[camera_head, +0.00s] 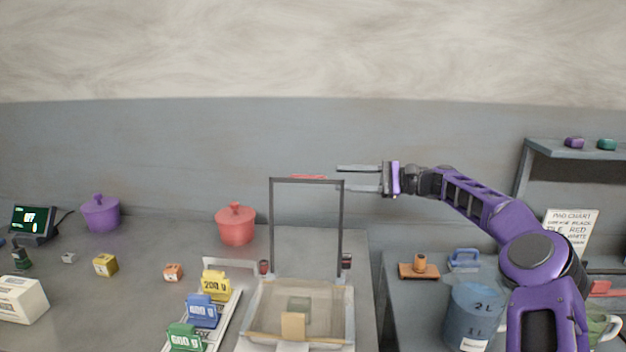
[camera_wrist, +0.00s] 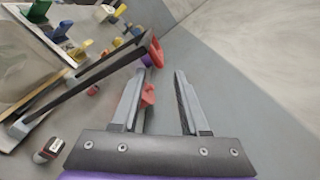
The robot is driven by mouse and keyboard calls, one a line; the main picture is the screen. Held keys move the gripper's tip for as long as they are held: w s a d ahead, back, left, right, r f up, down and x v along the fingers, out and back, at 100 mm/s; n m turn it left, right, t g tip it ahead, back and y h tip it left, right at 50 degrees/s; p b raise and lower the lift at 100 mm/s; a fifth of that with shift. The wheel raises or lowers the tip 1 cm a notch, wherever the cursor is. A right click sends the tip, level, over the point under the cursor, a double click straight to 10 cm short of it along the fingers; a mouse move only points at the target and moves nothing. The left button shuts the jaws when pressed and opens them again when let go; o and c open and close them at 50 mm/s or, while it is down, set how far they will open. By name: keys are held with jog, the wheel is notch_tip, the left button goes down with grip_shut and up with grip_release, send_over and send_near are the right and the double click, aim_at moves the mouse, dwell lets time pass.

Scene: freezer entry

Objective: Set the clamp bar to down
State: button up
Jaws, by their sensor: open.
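The clamp bar (camera_head: 307,181) is a dark frame standing upright behind a shallow tray-like press (camera_head: 297,310). A red grip (camera_head: 305,177) sits on its top crossbar. The bar also shows in the wrist view (camera_wrist: 85,80), running diagonally at the left, with its red grip (camera_wrist: 156,50) beyond my fingertips. My gripper (camera_head: 345,177) is open and empty, its fingers pointing left. In the head view the fingertips are near the bar's top right corner. In the wrist view (camera_wrist: 160,74) the jaws are apart, and the grip lies outside them. I cannot tell whether anything touches.
A coral pot (camera_head: 235,226) stands behind and left of the press. Labelled weights (camera_head: 201,312) line a rack at its left. A purple pot (camera_head: 101,213) and small display (camera_head: 32,222) stand farther left. A blue bucket (camera_head: 473,315) is at the right.

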aim_at(313, 176)
jog(key=a, duration=0.8)
jog(key=shift+w+a, duration=0.15)
jog(key=shift+a, duration=0.05)
grip_shut()
jog(key=shift+r, duration=0.15)
